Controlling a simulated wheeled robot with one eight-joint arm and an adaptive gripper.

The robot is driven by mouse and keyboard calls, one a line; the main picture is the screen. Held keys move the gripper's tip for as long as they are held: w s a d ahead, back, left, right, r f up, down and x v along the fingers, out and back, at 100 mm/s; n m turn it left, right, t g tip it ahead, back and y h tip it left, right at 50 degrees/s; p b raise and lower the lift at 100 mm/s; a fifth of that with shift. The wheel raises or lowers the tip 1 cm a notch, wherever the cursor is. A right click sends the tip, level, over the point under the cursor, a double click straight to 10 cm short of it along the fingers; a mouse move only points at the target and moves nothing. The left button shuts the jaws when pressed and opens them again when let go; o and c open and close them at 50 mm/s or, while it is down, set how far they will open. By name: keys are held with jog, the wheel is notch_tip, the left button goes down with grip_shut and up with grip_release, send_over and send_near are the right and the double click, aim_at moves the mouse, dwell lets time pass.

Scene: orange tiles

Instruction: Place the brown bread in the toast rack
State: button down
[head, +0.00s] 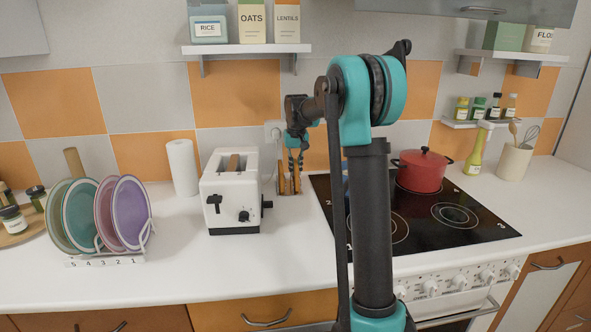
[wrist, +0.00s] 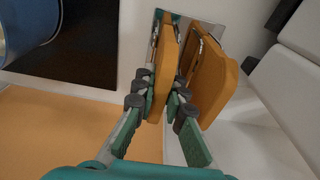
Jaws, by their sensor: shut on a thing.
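My gripper (head: 295,158) points down just right of the white toaster. In the wrist view my gripper (wrist: 165,90) is shut on a brown bread slice (wrist: 168,55), which stands on edge between the fingers. The toast rack (wrist: 203,40) shows as thin metal wires around and between the slices. The held slice is upright at the rack, beside a second slice (wrist: 215,75); its lower edge is hidden, so I cannot tell whether it rests on the base. In the head view the slices and rack are small, and the arm partly covers them.
The white toaster (head: 230,205) stands close left, with a brown slice (head: 233,163) in its top. The black hob (head: 450,240) with a red pot (head: 420,170) is right. A plate rack (head: 105,262) holds several plates at left. The front counter is clear.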

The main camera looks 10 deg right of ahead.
jog(key=c, duration=1.6)
grip_release()
jog(key=shift+s+r, duration=0.25)
jog(key=shift+r, duration=1.65)
jog(key=shift+s+r, duration=0.2)
jog(key=shift+r, duration=1.7)
jog(key=shift+s, duration=0.1)
